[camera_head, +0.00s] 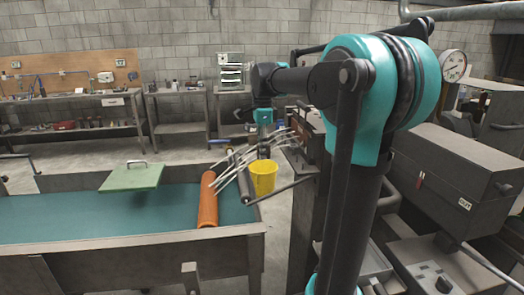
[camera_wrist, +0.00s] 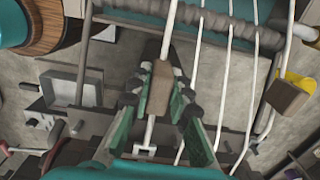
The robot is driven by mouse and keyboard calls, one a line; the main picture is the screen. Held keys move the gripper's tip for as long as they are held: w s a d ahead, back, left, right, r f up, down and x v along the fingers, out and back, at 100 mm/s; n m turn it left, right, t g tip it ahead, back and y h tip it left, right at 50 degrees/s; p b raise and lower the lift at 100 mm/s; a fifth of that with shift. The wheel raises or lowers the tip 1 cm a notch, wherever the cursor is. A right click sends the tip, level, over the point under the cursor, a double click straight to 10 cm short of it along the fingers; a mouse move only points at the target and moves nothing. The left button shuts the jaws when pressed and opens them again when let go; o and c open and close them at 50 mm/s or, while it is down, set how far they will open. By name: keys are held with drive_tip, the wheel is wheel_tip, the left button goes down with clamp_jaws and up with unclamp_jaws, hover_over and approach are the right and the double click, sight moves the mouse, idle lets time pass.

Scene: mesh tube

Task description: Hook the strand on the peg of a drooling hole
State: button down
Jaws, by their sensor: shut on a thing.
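In the wrist view my gripper (camera_wrist: 161,88) is shut on a tan block (camera_wrist: 160,92) on a white strand (camera_wrist: 171,25). The strand runs up past the block towards a grey roller (camera_wrist: 225,27) and shows again below it. Several other pale strands (camera_wrist: 195,85) run apart from it, to the right. In the head view, pale strands (camera_head: 232,166) rise from near an orange roll (camera_head: 208,200) towards dark machinery (camera_head: 310,135) at the right. My gripper (camera_head: 264,148) is small there and partly lost among them. I cannot make out a drooling hole or its peg.
A yellow bucket (camera_head: 263,178) stands beyond the green-topped bench (camera_head: 110,215). A green lid (camera_head: 132,177) with a handle sits at the bench's back.

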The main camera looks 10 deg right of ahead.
drive_tip(key=shift+f, duration=1.55)
idle(1.4)
drive_tip(key=c, duration=1.3)
unclamp_jaws()
drive_tip(key=shift+c, duration=0.2)
